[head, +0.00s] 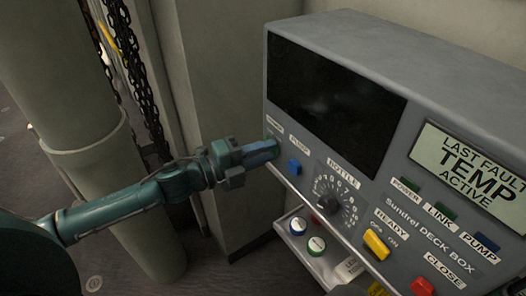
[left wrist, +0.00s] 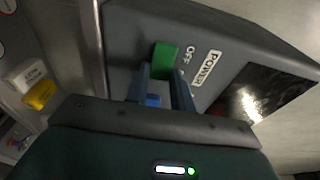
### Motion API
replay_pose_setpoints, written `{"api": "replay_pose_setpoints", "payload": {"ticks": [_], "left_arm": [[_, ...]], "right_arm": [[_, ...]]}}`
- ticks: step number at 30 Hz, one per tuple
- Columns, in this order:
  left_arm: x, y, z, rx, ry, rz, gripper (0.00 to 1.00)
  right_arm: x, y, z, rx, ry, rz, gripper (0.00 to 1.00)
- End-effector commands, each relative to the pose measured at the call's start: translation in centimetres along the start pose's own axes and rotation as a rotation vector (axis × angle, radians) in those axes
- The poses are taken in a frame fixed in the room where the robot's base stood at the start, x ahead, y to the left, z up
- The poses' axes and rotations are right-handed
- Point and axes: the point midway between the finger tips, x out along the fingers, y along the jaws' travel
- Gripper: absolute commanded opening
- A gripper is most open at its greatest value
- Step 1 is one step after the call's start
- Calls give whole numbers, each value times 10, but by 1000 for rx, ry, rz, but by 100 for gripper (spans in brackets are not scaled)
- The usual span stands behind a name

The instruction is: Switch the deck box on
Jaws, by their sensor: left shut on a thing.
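The grey deck box (head: 330,22) fills the right of the head view. Its dark screen (head: 335,100) is blank, and a pale panel (head: 465,170) reads "LAST FAULT TEMP ACTIVE". My left gripper (head: 272,148) reaches the box's left edge. In the left wrist view its fingers (left wrist: 168,85) are shut on the green power switch (left wrist: 165,56), beside the labels "POWER" and "OFF". The gripper partly covers the switch in the head view. I cannot tell the switch's position. My right gripper is not in view.
A blue knob (head: 294,167) sits close beside the gripper. A numbered black dial (head: 327,202), a yellow switch (head: 376,244) and a red button (head: 422,287) lie to its right. A tray (head: 318,262) with round caps is below. A thick pipe (head: 60,90) stands at left.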

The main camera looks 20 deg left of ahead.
Motion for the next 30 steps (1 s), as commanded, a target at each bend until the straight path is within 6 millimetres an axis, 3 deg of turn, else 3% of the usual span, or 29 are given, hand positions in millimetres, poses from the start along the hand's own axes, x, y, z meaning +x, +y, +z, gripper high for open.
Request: {"api": "replay_pose_setpoints", "payload": {"ticks": [12, 21, 22, 30], "left_arm": [[3, 0, -6, -3, -190, -1, 1], [3, 0, -5, 0, -198, 0, 1], [3, 0, -5, 0, -198, 0, 26], [3, 0, -5, 0, -197, 0, 45]], "right_arm": [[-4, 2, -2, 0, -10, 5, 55], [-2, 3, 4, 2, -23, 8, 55], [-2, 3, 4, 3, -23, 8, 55], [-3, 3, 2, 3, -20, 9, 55]]}}
